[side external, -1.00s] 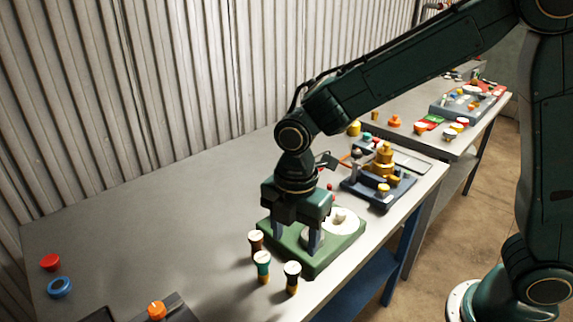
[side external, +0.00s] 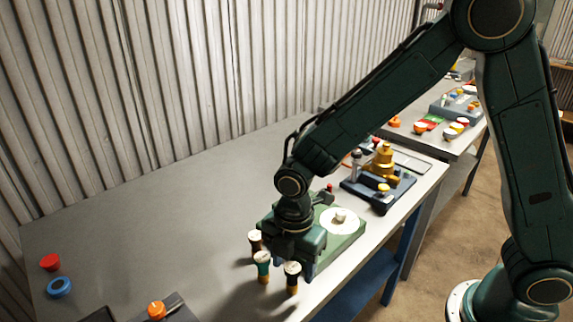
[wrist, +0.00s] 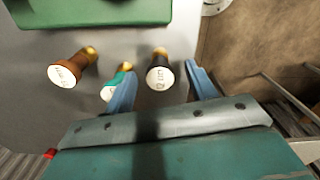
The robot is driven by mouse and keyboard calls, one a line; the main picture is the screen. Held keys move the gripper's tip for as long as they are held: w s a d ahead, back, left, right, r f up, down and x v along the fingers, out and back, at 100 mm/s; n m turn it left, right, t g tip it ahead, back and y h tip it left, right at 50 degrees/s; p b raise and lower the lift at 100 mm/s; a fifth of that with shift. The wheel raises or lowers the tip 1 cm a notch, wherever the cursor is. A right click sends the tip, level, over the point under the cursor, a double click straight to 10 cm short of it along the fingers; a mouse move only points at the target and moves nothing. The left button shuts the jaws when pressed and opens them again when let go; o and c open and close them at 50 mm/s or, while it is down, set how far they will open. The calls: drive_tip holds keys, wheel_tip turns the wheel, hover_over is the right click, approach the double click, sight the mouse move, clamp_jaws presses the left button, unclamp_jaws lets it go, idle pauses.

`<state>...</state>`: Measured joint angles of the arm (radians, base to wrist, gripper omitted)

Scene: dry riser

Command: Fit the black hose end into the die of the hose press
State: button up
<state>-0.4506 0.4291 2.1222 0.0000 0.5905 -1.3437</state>
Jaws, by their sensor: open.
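The black hose end (side external: 292,278) stands upright on the bench with a pale, lettered cap. In the wrist view the black hose end (wrist: 159,75) shows between the two blue fingers of my open gripper (wrist: 161,68). The teal hose end (wrist: 112,90) is partly hidden behind the left finger. The brown hose end (wrist: 68,72) stands further left. In the side view my gripper (side external: 294,258) is low behind the black and teal hose ends. The green-based hose press (side external: 349,240) with a white disc (side external: 340,221) is right behind my gripper, which hides part of it.
The teal hose end stands very close to the left finger; a gap cannot be told. A dark fixture with brass parts (side external: 384,165) stands further back. A red cap (side external: 50,262) and blue ring (side external: 59,286) lie far left. The bench's middle left is clear.

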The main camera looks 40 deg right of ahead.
sight(293, 267)
drive_tip(key=shift+f, duration=1.45)
drive_tip(key=c, duration=1.2)
drive_tip(key=shift+r, duration=0.2)
wheel_tip(293, 267, up, 20)
drive_tip(key=shift+f, duration=0.15)
